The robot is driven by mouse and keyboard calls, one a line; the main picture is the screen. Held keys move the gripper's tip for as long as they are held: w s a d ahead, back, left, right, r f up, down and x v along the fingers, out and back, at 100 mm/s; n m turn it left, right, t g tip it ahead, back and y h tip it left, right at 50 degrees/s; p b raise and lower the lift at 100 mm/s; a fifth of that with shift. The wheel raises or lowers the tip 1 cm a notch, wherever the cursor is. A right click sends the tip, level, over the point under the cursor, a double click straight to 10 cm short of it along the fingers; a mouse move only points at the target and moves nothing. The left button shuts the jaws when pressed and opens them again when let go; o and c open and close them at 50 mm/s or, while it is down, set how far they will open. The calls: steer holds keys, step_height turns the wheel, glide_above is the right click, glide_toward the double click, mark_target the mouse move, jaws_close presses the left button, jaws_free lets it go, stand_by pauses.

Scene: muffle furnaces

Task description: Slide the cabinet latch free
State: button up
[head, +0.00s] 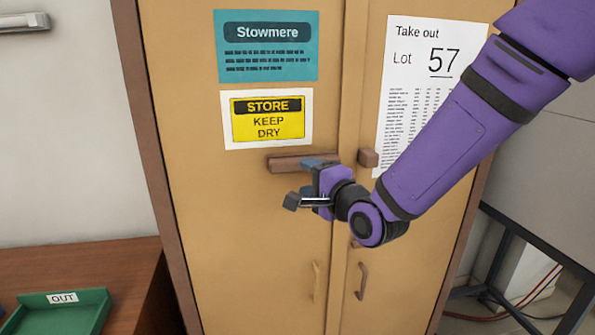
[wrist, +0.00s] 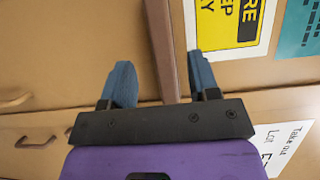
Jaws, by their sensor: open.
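The latch is a dark brown horizontal bar (head: 290,164) on the left door of the tan cabinet (head: 265,215), just below the yellow sign. A small brown block (head: 368,158) sits on the right door, in line with the bar. My gripper (head: 298,182) is open in front of the doors near the bar's right part, which it partly hides. In the wrist view the bar (wrist: 166,45) runs between the two blue fingers of my gripper (wrist: 160,63). A gap shows on each side of it. I cannot tell how deep the fingers reach.
Two door handles (head: 316,281) (head: 361,281) are lower down by the seam. A wooden counter (head: 75,262) with a green OUT tray (head: 85,318) stands left. A dark metal frame (head: 530,240) stands right. Signs and a paper sheet (head: 415,70) are on the doors.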

steer(key=shift+v, duration=1.35)
steer(key=s+d+r+n+g+h, duration=0.1)
steer(key=s+d+r+n+h, duration=0.15)
steer(key=d, duration=0.35)
steer(key=s+d+r+n+g+h, duration=0.1)
steer(key=d+h, duration=0.2)
steer(key=d, duration=0.3)
steer(key=s+d+r+n+g+h, duration=0.1)
steer(key=d+n+h, duration=0.15)
steer(key=d, duration=0.35)
steer(key=s+d+r+n+g+h, duration=0.1)
steer(key=s+d+n+g, duration=0.1)
steer(key=s+d, duration=0.4)
steer(key=s+d+r+n+g+h, duration=0.1)
steer(key=s+d, duration=0.5)
steer(key=s, duration=0.7)
steer(key=n+g+h, duration=0.1)
steer(key=g, duration=0.1)
steer(key=shift+s+d+g, duration=0.35)
steer(key=shift+s+g, duration=0.05)
steer(key=shift+c, duration=0.2)
